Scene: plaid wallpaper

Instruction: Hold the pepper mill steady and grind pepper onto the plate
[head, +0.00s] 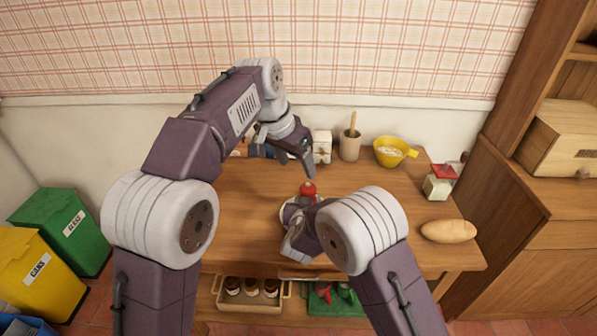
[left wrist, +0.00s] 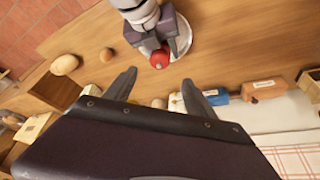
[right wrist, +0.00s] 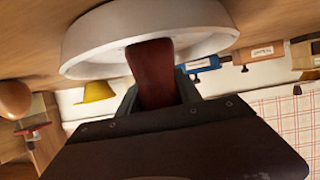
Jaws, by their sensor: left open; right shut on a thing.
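The pepper mill shows its red knob (head: 307,188) near the middle of the table in the head view; its dark red body (right wrist: 155,75) fills the jaws in the right wrist view. My right gripper (right wrist: 158,95) is shut on the mill. The white plate (right wrist: 90,42) is right by the mill; it also shows in the left wrist view (left wrist: 184,40), partly hidden by my right gripper. I cannot tell whether the mill touches it. My left gripper (head: 282,157) is open and empty, behind the red knob in the head view, with its fingers (left wrist: 158,92) spread apart.
A white box (head: 322,147), a crock with a wooden handle (head: 350,146) and a yellow bowl (head: 392,152) line the back of the table. A small red-topped box (head: 438,184) and a bread loaf (head: 448,231) stand at the right.

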